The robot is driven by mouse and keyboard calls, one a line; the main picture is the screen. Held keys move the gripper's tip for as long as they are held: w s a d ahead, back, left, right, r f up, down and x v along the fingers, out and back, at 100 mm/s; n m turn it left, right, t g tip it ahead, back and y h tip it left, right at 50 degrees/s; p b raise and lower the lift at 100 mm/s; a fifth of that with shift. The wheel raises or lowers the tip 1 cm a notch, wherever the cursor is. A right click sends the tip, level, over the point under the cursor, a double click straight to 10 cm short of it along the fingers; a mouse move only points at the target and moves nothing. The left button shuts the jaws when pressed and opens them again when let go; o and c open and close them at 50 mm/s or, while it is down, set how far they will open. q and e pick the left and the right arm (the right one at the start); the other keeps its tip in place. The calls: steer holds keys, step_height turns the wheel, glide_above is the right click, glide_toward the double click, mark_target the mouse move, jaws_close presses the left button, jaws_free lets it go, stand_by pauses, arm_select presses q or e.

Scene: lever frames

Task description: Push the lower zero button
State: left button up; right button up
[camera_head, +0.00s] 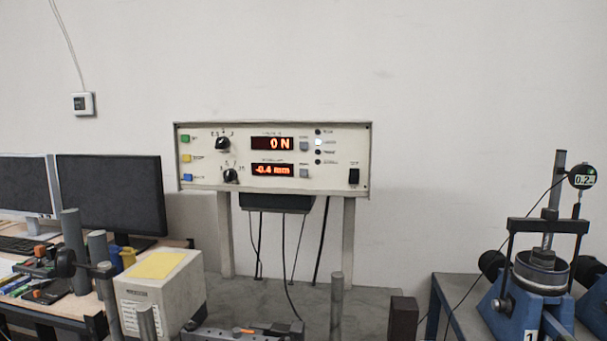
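The lower zero button (304,173) is a small grey square on the cream control panel (345,140), just right of the lower red display (272,169), which reads about -0.4 mm. A similar upper button (304,146) sits above it, beside the upper display (272,143), which reads 0 N. Their labels are too small to read. Nothing covers or touches the lower button. I make out neither of my grippers in this view.
Black knobs (223,144), coloured buttons (186,158) and a black switch (353,176) share the panel. Monitors (110,195) and a pale box (150,300) stand left. A blue test rig (538,305) stands right.

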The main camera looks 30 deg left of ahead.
arm_select(q)
jaws_close()
stand_by(1.3)
